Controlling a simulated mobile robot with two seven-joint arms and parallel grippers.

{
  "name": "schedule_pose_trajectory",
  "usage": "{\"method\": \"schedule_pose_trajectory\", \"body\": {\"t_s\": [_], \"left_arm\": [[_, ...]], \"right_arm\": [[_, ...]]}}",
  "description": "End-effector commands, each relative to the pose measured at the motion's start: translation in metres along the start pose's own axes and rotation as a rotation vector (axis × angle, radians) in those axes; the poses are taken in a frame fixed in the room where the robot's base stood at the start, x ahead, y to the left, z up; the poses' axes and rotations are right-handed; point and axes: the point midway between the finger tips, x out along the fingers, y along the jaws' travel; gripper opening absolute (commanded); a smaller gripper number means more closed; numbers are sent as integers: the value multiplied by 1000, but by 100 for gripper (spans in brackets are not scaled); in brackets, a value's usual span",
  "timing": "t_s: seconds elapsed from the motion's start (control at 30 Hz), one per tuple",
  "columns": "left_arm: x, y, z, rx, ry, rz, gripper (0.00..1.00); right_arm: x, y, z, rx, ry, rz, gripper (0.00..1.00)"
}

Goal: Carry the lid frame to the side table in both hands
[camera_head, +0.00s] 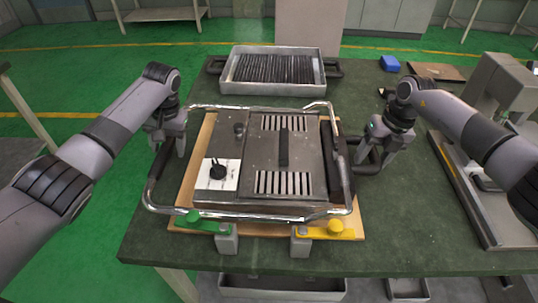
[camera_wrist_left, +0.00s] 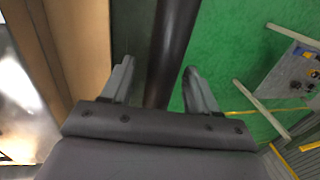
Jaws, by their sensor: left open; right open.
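The lid frame (camera_head: 250,216) is a chrome tube frame with black side grips. It lies around a grey metal unit with slotted vents (camera_head: 283,150) on the green-topped workbench (camera_head: 400,235). My left gripper (camera_head: 172,146) is at the frame's left side. In the left wrist view, its open fingers (camera_wrist_left: 158,66) stand on either side of the dark grip bar (camera_wrist_left: 172,45). My right gripper (camera_head: 376,150) is open at the black grip on the right side; whether its fingers straddle the bar is unclear. I cannot identify the side table.
Green (camera_head: 192,217) and yellow (camera_head: 335,228) clamps sit at the unit's front edge. A metal tray (camera_head: 272,88) of dark strips stands behind, a blue block (camera_head: 389,63) back right. A grey machine (camera_head: 490,95) stands right. Green floor (camera_head: 80,200) lies open left of the bench.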

Motion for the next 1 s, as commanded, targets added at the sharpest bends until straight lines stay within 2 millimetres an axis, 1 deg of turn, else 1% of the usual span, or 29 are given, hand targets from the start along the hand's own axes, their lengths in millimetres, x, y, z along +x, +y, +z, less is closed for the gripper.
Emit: {"method": "schedule_pose_trajectory", "body": {"t_s": [0.1, 0.13, 0.17, 0.2, 0.27, 0.3, 1.0], "left_arm": [[0, 0, 0, 0, 0, 0, 60], [0, 0, 0, 0, 0, 0, 53], [0, 0, 0, 0, 0, 0, 43], [0, 0, 0, 0, 0, 0, 30], [0, 0, 0, 0, 0, 0, 11], [0, 0, 0, 0, 0, 0, 0], [-1, 0, 0, 0, 1, 0, 0]], "right_arm": [[0, 0, 0, 0, 0, 0, 56], [0, 0, 0, 0, 0, 0, 49], [0, 0, 0, 0, 0, 0, 40], [0, 0, 0, 0, 0, 0, 27], [0, 0, 0, 0, 0, 0, 7], [0, 0, 0, 0, 0, 0, 0], [-1, 0, 0, 0, -1, 1, 0]]}}
